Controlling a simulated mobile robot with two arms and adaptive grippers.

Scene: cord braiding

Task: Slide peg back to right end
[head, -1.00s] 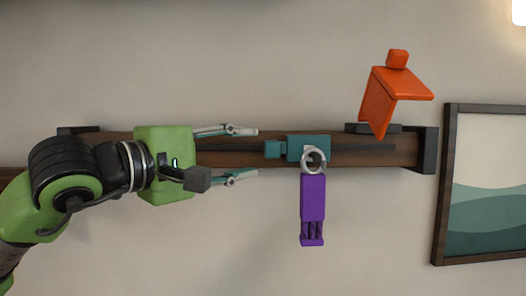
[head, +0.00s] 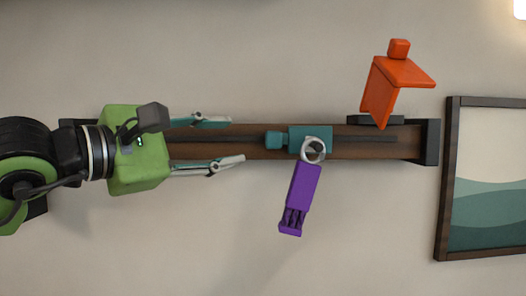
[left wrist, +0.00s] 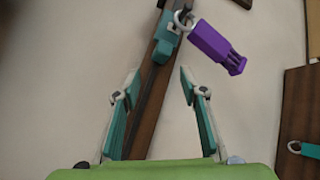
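The teal peg (head: 309,138) sits on the slot of the wooden rail (head: 385,149), a little right of the rail's middle. A small teal knob sticks out from its left side. A metal ring (head: 313,150) hangs from the peg with a purple tag (head: 302,187) on it, tilted to the lower left. My left gripper (head: 237,140) is open and empty, left of the peg, with one finger toward each edge of the rail. In the left wrist view the peg (left wrist: 161,47) lies beyond the open fingertips (left wrist: 159,72), apart from them. My right gripper is not in view.
An orange angled piece (head: 397,75) stands above the rail's right end, near a dark block (head: 375,121). A dark end bracket (head: 430,142) closes the rail on the right. A framed picture (head: 450,180) hangs further right. The slot right of the peg is clear.

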